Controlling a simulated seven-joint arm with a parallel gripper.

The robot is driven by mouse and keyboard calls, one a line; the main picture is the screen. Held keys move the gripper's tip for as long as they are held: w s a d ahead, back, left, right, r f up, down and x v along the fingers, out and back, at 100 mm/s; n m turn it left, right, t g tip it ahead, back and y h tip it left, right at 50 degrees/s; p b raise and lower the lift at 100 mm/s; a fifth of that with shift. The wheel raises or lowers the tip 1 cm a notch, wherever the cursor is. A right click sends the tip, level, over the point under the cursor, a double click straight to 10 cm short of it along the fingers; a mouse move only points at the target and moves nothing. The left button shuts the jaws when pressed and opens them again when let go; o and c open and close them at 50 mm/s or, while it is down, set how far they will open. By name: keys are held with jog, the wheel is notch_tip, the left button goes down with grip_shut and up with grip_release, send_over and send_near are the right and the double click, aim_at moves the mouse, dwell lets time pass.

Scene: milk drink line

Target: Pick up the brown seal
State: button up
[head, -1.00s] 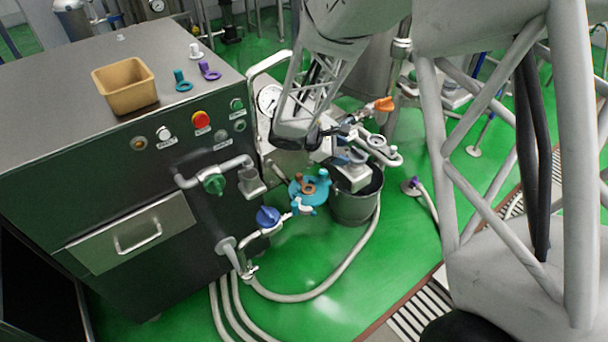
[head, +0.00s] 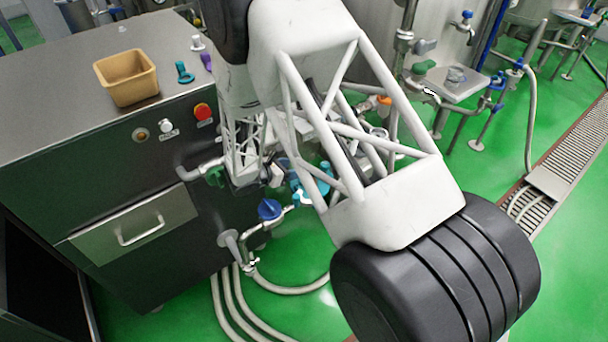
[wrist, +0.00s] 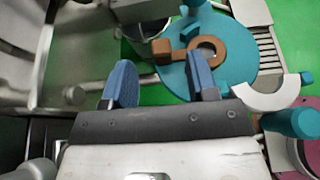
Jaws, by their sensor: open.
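The brown seal (wrist: 209,43) is a ring with a block-like tab on its left. In the wrist view it lies on a round teal plate (wrist: 245,62) at the upper middle. My gripper (wrist: 162,75) is open, its two blue fingers apart with nothing between them. The right finger overlaps the seal's lower edge in the picture; I cannot tell whether they touch. The seal's tab shows above the gap between the fingers. In the head view my arm hides the seal and my fingertips, and only bits of the teal plate (head: 322,180) show.
A steel cabinet (head: 60,120) stands at the left with a tan bin (head: 126,78), a teal seal (head: 184,73) and a purple seal (head: 206,62) on top. A blue-handled valve (head: 269,209) and hoses sit close by. A white curved part (wrist: 272,96) lies right of the fingers.

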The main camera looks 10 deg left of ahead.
jog(key=shift+d, duration=0.15)
jog(key=shift+x, duration=2.45)
grip_shut()
